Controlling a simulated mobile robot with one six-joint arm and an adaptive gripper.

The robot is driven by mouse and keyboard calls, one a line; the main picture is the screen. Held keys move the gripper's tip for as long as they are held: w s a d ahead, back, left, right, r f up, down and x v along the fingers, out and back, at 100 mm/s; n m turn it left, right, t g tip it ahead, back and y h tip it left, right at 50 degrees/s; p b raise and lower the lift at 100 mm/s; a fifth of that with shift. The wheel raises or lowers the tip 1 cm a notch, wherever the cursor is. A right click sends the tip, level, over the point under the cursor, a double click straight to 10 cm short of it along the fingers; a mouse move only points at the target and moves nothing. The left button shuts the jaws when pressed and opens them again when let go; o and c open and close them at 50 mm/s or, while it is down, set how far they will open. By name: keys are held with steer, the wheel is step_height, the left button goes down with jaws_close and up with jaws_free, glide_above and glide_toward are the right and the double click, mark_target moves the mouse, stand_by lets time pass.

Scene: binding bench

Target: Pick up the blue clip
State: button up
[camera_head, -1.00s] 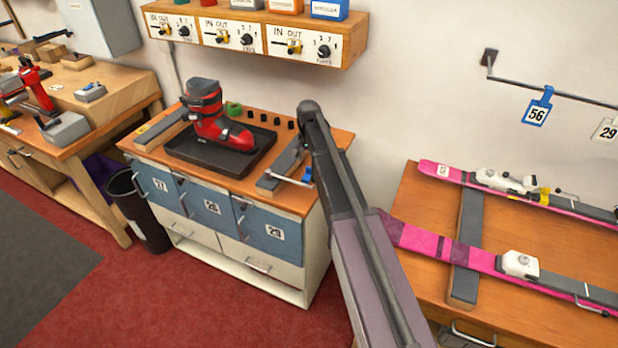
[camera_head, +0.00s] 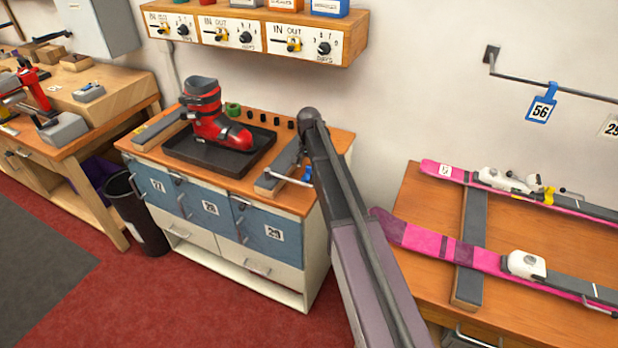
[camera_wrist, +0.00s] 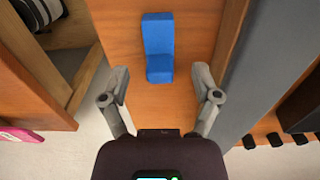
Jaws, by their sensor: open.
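The blue clip (camera_wrist: 158,48) lies on the wooden top of the cabinet in the wrist view, just beyond my fingertips and roughly centred between them. My gripper (camera_wrist: 161,84) is open and empty, with its two grey fingers spread either side of bare wood. In the head view a small blue piece, the clip (camera_head: 307,173), shows at the right end of the cabinet top, partly beside my arm. My gripper cannot be made out in the head view.
A grey-topped bar (camera_wrist: 262,75) lies right of the clip in the wrist view. A red boot (camera_head: 214,118) stands in a black tray (camera_head: 190,156) on the cabinet. Small black knobs line the back edge. Pink skis (camera_head: 425,240) lie on the bench at right.

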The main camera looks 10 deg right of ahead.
steer(key=shift+f+b, duration=0.85)
steer(key=shift+f, duration=0.3)
jaws_close()
